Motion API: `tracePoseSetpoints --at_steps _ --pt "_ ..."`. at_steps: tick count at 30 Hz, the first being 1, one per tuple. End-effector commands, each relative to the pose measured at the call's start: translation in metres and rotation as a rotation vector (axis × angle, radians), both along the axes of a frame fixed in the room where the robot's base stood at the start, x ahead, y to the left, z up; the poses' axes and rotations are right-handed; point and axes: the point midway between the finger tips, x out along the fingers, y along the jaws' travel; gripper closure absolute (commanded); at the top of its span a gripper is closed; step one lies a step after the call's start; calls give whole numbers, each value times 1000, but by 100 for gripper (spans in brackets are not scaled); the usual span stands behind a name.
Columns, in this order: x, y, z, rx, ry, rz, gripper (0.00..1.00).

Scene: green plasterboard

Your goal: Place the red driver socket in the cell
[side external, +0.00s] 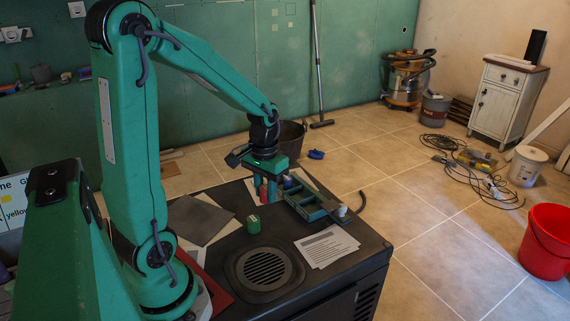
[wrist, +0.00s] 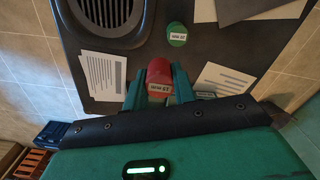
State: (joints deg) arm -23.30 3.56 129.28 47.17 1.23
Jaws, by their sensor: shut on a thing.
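The red driver socket (wrist: 159,72) is a red cylinder with a pale label. My gripper (wrist: 159,88) is shut on it, with one green finger on each side. In the side view my gripper (side external: 265,190) points down above the dark bench top, with a bit of red between its fingers. The teal tray with cells (side external: 305,207) lies just right of my gripper. I cannot tell which cell is meant, and the gap under the socket is unclear. In the wrist view the tray is mostly hidden by my gripper body.
A green socket (side external: 253,224) stands on the bench in front of my gripper, and also shows in the wrist view (wrist: 177,34). A round grille (side external: 265,268), a printed sheet (side external: 327,246) and a grey sheet (side external: 200,220) lie around it. The bench edge is close on the right.

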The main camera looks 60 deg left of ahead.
Motion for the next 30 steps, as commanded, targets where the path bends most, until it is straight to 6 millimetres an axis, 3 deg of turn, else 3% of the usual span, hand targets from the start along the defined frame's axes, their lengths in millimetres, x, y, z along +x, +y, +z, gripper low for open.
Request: tracePoseSetpoints --at_steps 8,24,30 --pt "15 -2 2 0 0 45 96" --pt "112 -30 7 0 1 364 96" --pt "132 -39 7 0 0 440 96"
